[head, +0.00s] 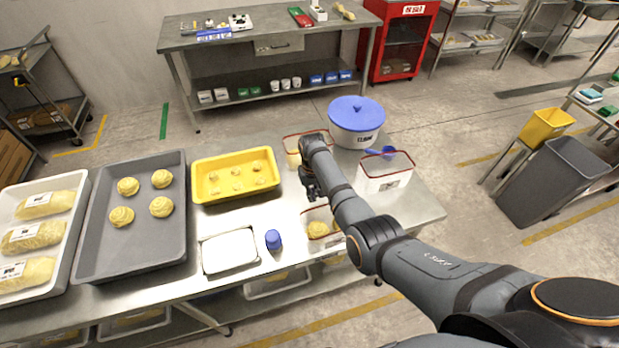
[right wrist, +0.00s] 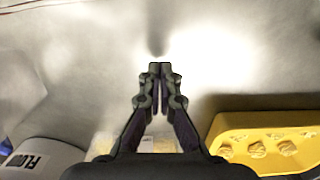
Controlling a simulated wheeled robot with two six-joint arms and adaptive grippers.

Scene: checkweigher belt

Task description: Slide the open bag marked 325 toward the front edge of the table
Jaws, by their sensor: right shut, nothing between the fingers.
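Three clear open bags with red rims stand on the steel table: one with white contents and a label (head: 388,180) at the right, one with a bun (head: 318,229) near the front edge, and one (head: 292,158) behind my right arm, partly hidden. Their markings are too small to read, so I cannot tell which is 325. My right gripper (head: 309,188) is above the table between the back bag and the front one. In the right wrist view its fingers (right wrist: 161,72) are together and empty. Pale, blurred bag contents (right wrist: 150,144) show behind the fingers. My left gripper is not in view.
A yellow tray (head: 199,186) with small pieces, a grey tray (head: 88,255) with buns, a white-lidded box (head: 229,251) and a blue-capped jar (head: 273,240) stand left. A blue-lidded flour tub (head: 356,132) and a blue scoop (head: 385,151) stand at the back right.

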